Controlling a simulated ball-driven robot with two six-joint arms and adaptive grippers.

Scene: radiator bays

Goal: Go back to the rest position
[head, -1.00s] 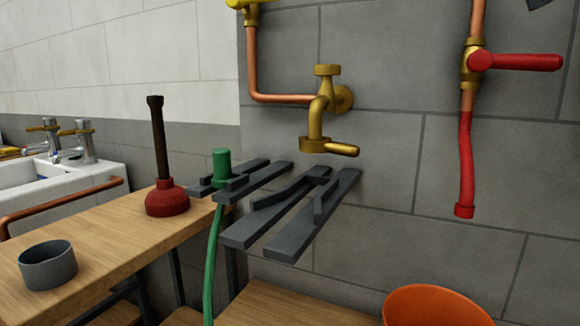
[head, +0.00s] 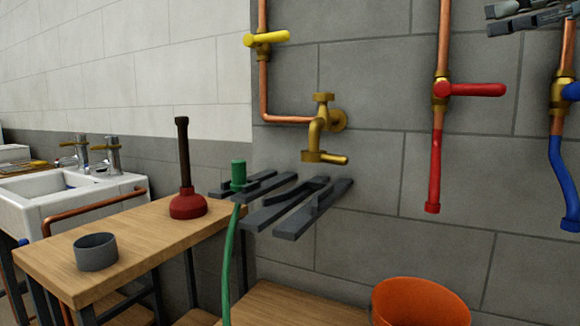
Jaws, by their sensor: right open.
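My right gripper (head: 530,15) shows at the top right edge, in front of the grey block wall. It is open, with nothing visible between its fingers, and part of it is cut off by the frame. It is above and apart from the red-handled valve (head: 470,90) and close above the blue-handled valve (head: 563,92) in the picture. My left gripper is not in view.
A dark slotted rack (head: 300,210) juts out below the brass tap (head: 318,130), with a green hose (head: 231,255) in it. A wooden bench (head: 140,225) bears a plunger (head: 187,203) and a grey ring (head: 96,252). An orange bucket (head: 420,303) stands low right.

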